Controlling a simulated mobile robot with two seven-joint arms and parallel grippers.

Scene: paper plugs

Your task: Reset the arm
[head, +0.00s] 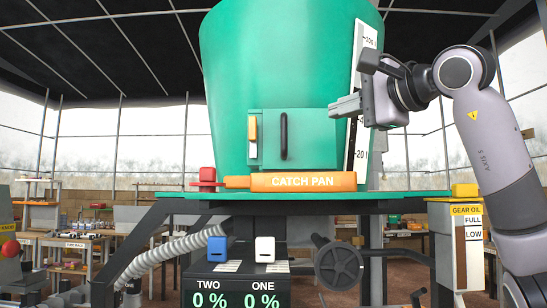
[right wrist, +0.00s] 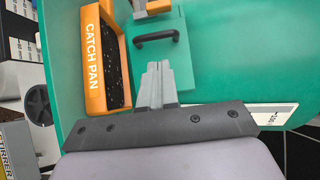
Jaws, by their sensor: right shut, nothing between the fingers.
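My right arm comes in from the right in the head view. Its gripper (head: 334,107) is raised in front of the right side of the big green tank (head: 290,60), fingers pointing left. The fingers are together and hold nothing; they also show shut in the right wrist view (right wrist: 157,72). They are right of and slightly above the hatch with a black handle (head: 284,136), which looks closed. The orange catch pan (head: 303,182) sits below the hatch. My left gripper is out of view.
A white level scale (head: 359,105) runs up the tank near my right gripper. Below are a handwheel (head: 338,266), blue and white switches and a display reading 0 %. A gear oil gauge (head: 466,235) stands near my right arm.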

